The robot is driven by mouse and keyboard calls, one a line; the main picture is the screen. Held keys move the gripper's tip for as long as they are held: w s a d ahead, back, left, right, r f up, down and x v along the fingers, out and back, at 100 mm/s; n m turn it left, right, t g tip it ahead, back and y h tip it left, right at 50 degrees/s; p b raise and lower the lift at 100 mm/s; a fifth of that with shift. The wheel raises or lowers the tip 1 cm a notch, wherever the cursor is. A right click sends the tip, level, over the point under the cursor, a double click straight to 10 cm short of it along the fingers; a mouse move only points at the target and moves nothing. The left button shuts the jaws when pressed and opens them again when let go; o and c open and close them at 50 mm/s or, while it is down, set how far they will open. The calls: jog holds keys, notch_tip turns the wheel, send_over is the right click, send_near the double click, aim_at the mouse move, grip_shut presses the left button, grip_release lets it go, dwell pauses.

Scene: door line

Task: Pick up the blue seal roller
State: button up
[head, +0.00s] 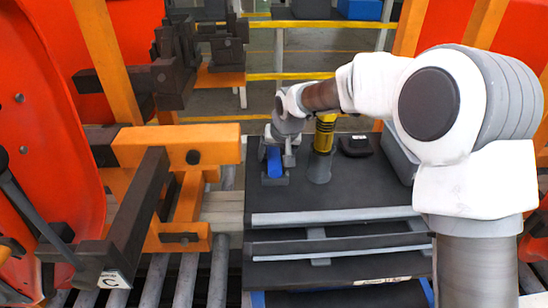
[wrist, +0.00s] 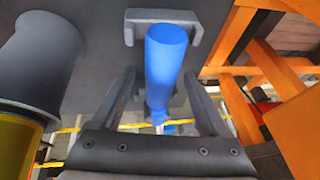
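The blue seal roller (head: 274,162) rests in a dark grey holder (head: 275,181) at the left end of the dark worktop. In the wrist view the roller (wrist: 165,62) is a blue cylinder, its far end against a grey bracket (wrist: 188,18). My gripper (head: 277,146) is over the roller. In the wrist view the fingers of my gripper (wrist: 160,80) are apart, one on each side of the roller, with visible gaps. The roller's near end is partly hidden by the gripper body.
A black object (head: 356,145) lies further right on the worktop (head: 345,190). An orange frame (head: 190,150) stands to the left. The worktop's front is bare.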

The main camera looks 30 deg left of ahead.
aim_at(275, 154)
grip_shut()
dwell(0.3)
jog(key=shift+r+p, duration=0.35)
jog(key=shift+r, duration=0.2)
notch_tip(275, 154, up, 10)
jog(key=shift+f, duration=0.25)
jog(key=c, duration=0.7)
grip_release()
grip_shut()
